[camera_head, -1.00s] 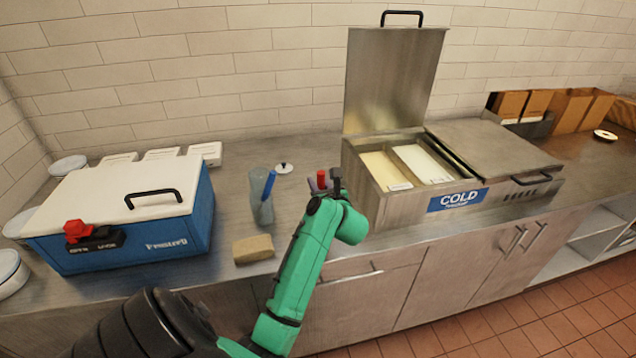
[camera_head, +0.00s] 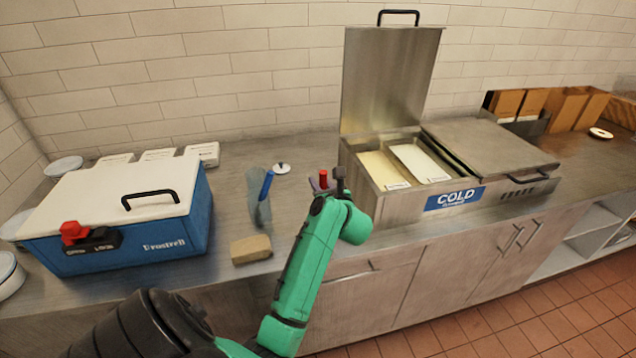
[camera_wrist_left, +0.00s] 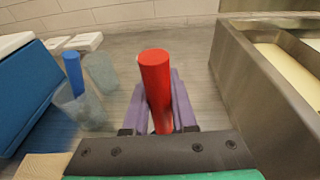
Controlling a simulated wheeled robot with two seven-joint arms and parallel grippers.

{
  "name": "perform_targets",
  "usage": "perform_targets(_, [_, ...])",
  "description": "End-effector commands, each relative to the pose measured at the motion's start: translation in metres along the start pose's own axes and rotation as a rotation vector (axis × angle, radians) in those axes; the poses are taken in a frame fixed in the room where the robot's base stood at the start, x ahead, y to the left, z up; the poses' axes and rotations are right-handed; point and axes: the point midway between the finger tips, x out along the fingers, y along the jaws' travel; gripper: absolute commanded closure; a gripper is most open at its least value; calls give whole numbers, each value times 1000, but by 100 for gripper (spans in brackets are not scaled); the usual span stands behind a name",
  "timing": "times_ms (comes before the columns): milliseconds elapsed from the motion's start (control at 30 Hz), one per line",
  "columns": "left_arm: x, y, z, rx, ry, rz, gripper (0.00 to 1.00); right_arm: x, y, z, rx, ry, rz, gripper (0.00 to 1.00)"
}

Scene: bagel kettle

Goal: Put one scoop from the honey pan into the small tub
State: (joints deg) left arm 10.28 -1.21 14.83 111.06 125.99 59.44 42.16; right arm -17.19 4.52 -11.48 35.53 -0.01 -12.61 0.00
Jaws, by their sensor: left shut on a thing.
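My left gripper (camera_head: 323,182) stands over the counter just left of the cold unit. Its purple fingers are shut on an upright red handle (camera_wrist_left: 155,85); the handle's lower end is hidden. Two pans sit in the open side of the cold unit: a yellowish pan (camera_head: 379,168) and a whiter pan (camera_head: 419,160). Their labels are too small to read, so I cannot tell which holds honey. A blue handle (camera_head: 267,184) stands in a translucent container (camera_wrist_left: 82,112) left of the gripper. I cannot tell which thing is the small tub. My right gripper is not in view.
The steel cold unit (camera_head: 400,202) has its left lid raised and its right lid (camera_head: 490,148) shut. A blue cooler (camera_head: 135,240) with a white lid stands at left. A tan block (camera_head: 251,249) lies near the front edge. A small white disc (camera_head: 282,168) lies behind the gripper.

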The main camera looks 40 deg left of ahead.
Motion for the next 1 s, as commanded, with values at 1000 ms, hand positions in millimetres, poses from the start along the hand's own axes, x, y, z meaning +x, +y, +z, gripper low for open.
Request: perform_targets(1000, [-20, 0, 88, -2, -1, 0, 100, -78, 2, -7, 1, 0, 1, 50])
